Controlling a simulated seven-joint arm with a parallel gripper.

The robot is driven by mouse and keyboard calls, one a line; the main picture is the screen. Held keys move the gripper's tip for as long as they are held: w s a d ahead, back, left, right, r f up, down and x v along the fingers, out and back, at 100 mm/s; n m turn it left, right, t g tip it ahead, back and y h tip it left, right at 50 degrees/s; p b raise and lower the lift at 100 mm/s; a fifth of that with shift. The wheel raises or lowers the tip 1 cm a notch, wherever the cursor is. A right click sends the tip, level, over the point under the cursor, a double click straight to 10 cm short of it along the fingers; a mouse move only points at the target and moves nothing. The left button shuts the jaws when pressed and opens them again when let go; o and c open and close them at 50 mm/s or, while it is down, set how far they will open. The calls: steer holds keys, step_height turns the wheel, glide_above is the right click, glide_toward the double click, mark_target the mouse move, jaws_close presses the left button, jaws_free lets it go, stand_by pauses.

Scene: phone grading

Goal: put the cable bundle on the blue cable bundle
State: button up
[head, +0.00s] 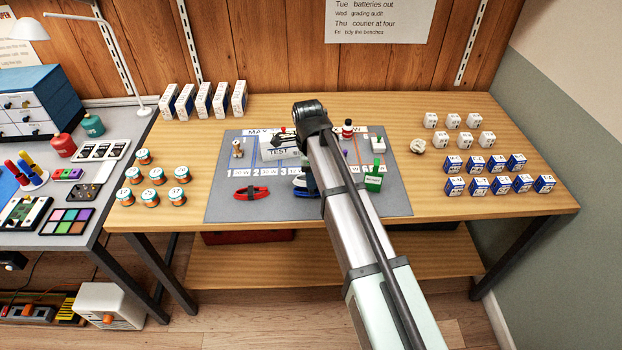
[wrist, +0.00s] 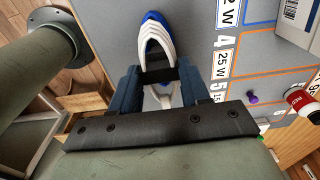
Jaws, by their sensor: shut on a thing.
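My gripper (wrist: 158,84) is shut on a white cable bundle (wrist: 144,42) with a black tie, low over the front of the grey mat. The blue cable bundle (wrist: 152,15) shows as a blue edge under and beyond the white one in the wrist view. In the head view the blue bundle (head: 300,193) lies at the mat's front middle, partly hidden by my gripper (head: 308,184). The white bundle appears right above the blue one and roughly lined up with it; I cannot tell whether they touch.
A red cable bundle (head: 252,192) lies left on the grey mat (head: 225,207). A green box (head: 373,182) stands right of my gripper. A red-labelled bottle (wrist: 300,101) and a white box (wrist: 298,18) are on the mat. Small blue-white boxes (head: 497,186) stand on the right.

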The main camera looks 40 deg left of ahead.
steer(key=shift+f, duration=1)
steer(key=o, duration=1)
steer(key=shift+f, duration=0.1)
steer(key=shift+o, duration=0.2)
step_height(320, 180, up, 12)
steer(key=shift+s+a, duration=0.15)
